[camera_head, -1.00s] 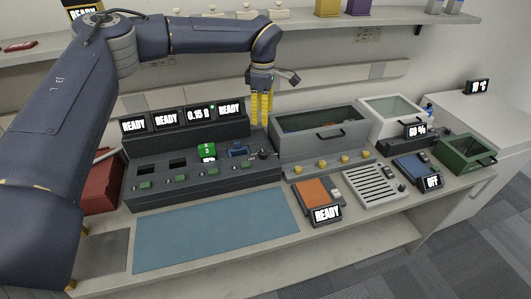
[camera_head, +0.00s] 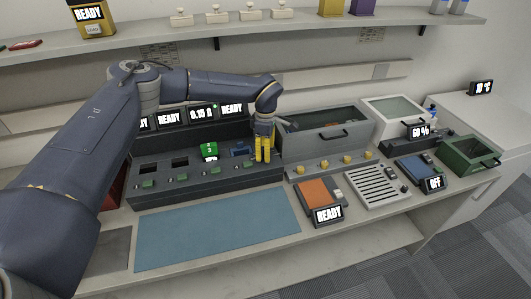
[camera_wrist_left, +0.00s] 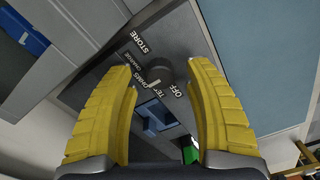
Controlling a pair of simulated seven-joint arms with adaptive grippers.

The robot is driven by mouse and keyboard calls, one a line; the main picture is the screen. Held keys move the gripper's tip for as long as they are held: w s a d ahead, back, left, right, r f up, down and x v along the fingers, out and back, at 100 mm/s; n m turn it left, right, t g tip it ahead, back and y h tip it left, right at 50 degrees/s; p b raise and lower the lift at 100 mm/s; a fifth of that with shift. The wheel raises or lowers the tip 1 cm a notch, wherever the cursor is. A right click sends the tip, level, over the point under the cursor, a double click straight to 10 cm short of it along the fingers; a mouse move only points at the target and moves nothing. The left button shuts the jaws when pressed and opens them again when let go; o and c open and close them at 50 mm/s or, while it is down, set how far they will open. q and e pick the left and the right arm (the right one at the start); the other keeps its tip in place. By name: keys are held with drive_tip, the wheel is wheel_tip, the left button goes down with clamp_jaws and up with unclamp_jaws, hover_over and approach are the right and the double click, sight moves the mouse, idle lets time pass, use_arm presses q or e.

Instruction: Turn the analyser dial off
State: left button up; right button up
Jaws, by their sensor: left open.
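The analyser dial (camera_wrist_left: 160,72) is a round dark knob on a dark panel in the left wrist view. Printed words around it include STORE, CHARGE and OFF, and others are only partly legible. I cannot tell for sure which word the dial points at. My left gripper (camera_wrist_left: 165,95) has its two yellow fingers open, one on each side of the dial, and nothing is held. In the head view the left gripper (camera_head: 264,149) points down at the right end of the dark analyser console (camera_head: 210,190), and it hides the dial there. My right gripper is not in view.
A green block (camera_head: 209,151) and a blue piece (camera_head: 240,149) sit on the console left of the gripper. A grey lidded bin (camera_head: 322,148) stands close on the right. A blue mat (camera_head: 217,230) lies clear in front.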

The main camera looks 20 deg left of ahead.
use_arm(q)
drive_tip(key=shift+f, duration=0.6)
drive_tip(key=shift+c, duration=0.2)
clamp_jaws()
